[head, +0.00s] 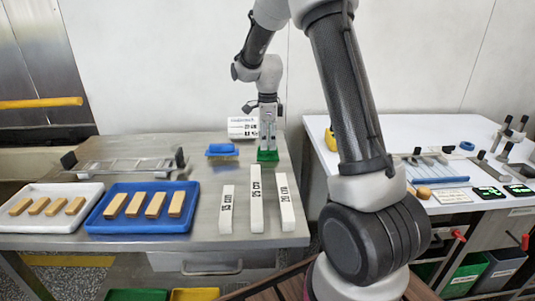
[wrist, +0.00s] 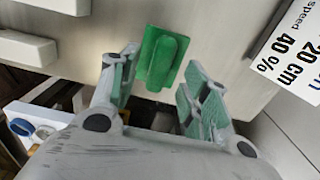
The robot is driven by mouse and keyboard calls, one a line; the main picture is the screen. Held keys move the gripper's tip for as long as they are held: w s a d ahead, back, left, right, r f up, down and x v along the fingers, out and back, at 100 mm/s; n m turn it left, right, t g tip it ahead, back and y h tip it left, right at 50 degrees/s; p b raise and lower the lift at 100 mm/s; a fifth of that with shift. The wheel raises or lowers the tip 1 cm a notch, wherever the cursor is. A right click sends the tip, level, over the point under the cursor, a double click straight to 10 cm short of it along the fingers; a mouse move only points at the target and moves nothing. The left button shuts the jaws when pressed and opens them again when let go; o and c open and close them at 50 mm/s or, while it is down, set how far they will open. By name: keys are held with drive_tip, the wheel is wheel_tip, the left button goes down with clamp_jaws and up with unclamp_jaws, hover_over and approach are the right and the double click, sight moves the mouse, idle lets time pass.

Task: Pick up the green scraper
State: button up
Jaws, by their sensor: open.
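The green scraper (head: 267,155) is on the steel table (head: 215,175), near its right edge. In the wrist view the scraper (wrist: 160,62) shows a raised grip on a flat base and appears between and beyond my fingertips. My gripper (head: 268,139) points down directly above it in the head view. In the wrist view my gripper (wrist: 160,78) has its green-padded fingers apart, with a gap on each side of the scraper. Nothing is held. In the head view the fingers partly hide the scraper's top.
A blue scraper-like block (head: 222,149) lies to the left. A white sign (head: 242,127) stands behind. A white tray (head: 92,188) and a blue tray (head: 92,226) hold tan bars. A second bench (head: 400,130) is to the right.

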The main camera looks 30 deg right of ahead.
sight(268, 146)
drive_tip(key=shift+f, duration=1.6)
clamp_jaws()
drive_tip(key=shift+r, duration=0.1)
wheel_tip(268, 146, up, 10)
drive_tip(key=shift+f, duration=0.1)
drive_tip(key=c, duration=0.6)
unclamp_jaws()
drive_tip(key=c, duration=0.4)
